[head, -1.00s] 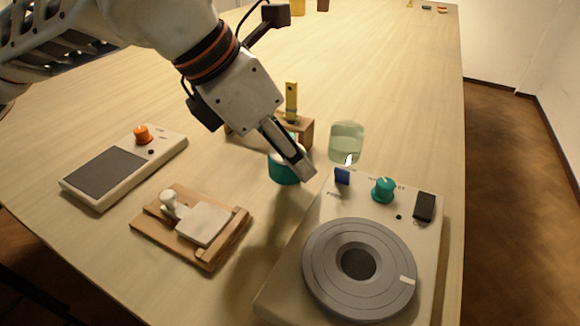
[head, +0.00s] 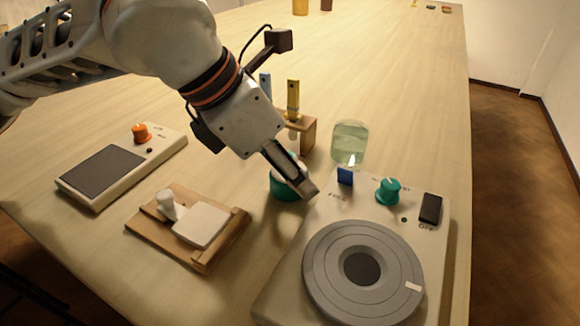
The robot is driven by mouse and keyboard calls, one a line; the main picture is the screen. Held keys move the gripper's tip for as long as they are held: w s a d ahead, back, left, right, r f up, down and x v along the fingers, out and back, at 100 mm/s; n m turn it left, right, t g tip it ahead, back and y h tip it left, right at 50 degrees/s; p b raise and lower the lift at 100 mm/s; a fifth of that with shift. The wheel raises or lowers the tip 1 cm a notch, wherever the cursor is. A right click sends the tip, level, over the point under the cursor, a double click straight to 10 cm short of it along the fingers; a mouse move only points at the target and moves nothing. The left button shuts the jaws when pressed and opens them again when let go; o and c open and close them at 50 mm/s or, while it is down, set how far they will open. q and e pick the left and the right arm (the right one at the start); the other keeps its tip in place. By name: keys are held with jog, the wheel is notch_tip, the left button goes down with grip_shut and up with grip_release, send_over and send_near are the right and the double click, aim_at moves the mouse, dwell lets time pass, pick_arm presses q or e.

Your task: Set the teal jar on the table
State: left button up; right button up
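The teal jar (head: 284,191) is in the middle of the head view, with a pale top that is partly hidden by my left gripper (head: 301,184). The gripper comes in from the upper left, with its visible finger across the jar's right side. It appears shut on the jar; the far finger is hidden. The jar looks upright and low over the wooden table (head: 400,110). I cannot tell whether its base touches the tabletop. My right gripper is not in view.
A wheel device (head: 285,285) stands close at the jar's right front. A glass beaker (head: 350,143) and a wooden rack (head: 308,133) are behind. A wooden stand with a white piece (head: 200,225) and an orange-knobbed device (head: 105,168) are left.

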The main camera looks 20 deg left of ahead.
pick_arm(q)
jog(key=p+v, duration=0.3)
jog(key=v, duration=0.9)
jog(key=shift+r, duration=0.1)
